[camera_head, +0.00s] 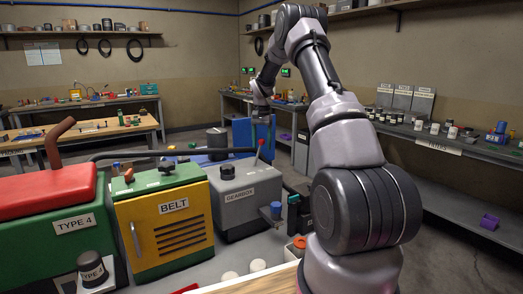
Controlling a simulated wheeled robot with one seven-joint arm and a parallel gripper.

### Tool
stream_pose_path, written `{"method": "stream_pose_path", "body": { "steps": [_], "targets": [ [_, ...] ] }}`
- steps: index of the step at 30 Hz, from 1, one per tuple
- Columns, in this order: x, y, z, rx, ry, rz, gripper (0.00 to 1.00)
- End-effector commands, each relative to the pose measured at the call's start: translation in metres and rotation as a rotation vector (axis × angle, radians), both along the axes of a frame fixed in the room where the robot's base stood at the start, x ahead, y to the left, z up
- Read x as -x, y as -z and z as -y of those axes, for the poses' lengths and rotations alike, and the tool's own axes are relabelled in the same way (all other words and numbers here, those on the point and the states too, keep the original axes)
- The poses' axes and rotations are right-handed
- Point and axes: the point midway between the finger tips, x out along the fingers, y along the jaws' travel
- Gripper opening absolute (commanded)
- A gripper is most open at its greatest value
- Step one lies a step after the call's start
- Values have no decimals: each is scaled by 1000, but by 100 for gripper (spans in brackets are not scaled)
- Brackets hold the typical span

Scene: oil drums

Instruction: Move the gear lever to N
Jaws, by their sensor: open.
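The grey gearbox (242,203), labelled GEARBOX, stands near the middle of the view. A thin gear lever (259,152) with a red top rises from its upper right side, leaning slightly right. A dark round cap sits on the box to the lever's left. No N or other gear mark is readable. My gripper (262,117) hangs from the arm, above the lever in the picture. It is open and small in view, with no object seen between its fingers. It appears apart from the lever, but I cannot tell the depth between them.
A yellow BELT unit (168,226) stands left of the gearbox, and a red and green TYPE 4 machine (50,215) farther left. A blue-topped part (276,210) is close on the gearbox's right. A shelf with jars (440,136) lines the right wall.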

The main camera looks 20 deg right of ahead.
Motion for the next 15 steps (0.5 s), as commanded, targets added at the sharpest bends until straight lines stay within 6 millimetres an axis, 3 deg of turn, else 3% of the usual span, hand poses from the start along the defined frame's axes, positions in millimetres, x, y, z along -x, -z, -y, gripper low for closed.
{"method": "stream_pose_path", "body": {
  "steps": [6,15],
  "targets": [
    [0,25,0,0,-1,-1,68],
    [0,29,0,0,0,0,68]
  ]
}}
